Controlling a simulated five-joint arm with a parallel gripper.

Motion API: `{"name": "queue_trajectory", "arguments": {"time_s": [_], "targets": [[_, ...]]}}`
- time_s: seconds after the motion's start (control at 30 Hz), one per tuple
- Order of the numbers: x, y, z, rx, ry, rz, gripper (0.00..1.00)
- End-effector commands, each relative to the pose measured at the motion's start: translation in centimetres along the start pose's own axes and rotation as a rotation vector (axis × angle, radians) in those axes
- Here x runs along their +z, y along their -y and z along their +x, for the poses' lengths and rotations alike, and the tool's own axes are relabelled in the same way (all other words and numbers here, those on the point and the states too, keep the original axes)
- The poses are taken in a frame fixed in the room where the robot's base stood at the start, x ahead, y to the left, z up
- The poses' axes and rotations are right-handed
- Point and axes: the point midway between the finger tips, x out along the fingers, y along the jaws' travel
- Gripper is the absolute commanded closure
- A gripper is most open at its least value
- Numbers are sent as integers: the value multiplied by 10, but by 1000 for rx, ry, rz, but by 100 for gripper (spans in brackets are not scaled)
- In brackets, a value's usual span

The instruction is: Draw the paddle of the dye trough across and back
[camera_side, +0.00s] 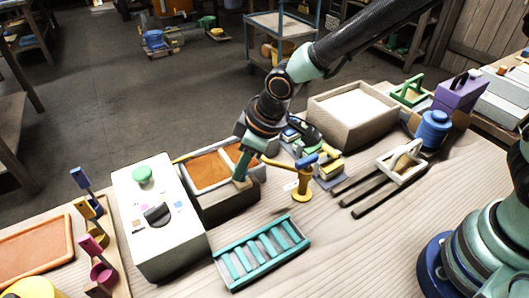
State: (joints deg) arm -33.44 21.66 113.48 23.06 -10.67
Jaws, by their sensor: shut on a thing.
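The dye trough (228,206) is a dark-walled box with orange dye (205,172) inside, standing left of the picture's middle. My gripper (243,165) reaches down from the upper right to the trough's right part. It is shut on the paddle (241,180), of which only a small part shows at the near right side of the dye. The fingers and wrist hide most of the paddle and part of the trough's right end.
A white box with a green knob (142,174) stands close left of the trough. A teal rack (262,254) lies in front. A yellow stand (302,190) with a blue-ended arm is close right. A sand-filled box (352,112) stands behind right. Bare tabletop (345,255) lies front right.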

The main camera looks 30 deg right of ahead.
Motion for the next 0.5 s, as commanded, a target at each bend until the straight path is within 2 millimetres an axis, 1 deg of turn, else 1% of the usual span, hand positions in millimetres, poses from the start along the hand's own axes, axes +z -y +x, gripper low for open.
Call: {"name": "queue_trajectory", "arguments": {"time_s": [0.03,0.1,0.4,0.43,0.47,0.5], "targets": [[2,-8,-2,9,-9,4,100],[6,-12,-3,12,-8,3,100],[9,-13,-4,12,-1,2,100],[9,-13,-4,12,-1,2,61],[9,-13,-4,12,0,3,50],[9,-13,-3,12,1,2,36]]}}
